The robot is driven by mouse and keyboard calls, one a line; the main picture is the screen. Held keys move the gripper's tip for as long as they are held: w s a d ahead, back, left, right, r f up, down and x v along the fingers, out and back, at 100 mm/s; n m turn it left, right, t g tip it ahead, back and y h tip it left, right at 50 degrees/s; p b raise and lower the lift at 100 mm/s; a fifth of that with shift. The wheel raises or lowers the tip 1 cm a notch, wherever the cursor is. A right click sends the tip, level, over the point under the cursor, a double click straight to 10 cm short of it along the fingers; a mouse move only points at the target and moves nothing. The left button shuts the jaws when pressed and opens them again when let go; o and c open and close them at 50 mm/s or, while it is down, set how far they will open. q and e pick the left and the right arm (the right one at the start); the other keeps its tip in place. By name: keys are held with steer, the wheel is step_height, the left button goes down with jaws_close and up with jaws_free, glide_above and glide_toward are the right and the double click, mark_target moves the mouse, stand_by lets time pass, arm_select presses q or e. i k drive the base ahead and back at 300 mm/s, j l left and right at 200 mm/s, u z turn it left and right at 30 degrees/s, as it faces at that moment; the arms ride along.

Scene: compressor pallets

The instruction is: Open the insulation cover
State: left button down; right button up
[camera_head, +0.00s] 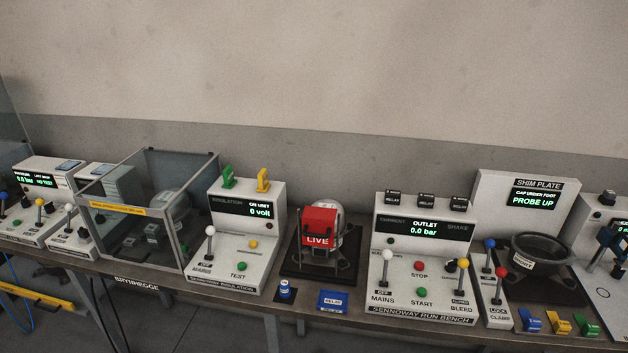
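The insulation cover appears to be the clear, dark-framed guard box (182,240) left of the middle. A yellow label strip (117,208) runs along the top of its front panel. The front panel stands upright and looks shut. A rounded grey compressor shows dimly inside, behind the panes. The white insulation tester (242,243) stands directly right of the box, its screen reading 0 volt. Neither of my grippers is in view.
The Sennoway run bench (423,270) and shim plate station (520,190) stand further right.

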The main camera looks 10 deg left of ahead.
mark_target(114, 207)
steer(key=u, duration=1.3)
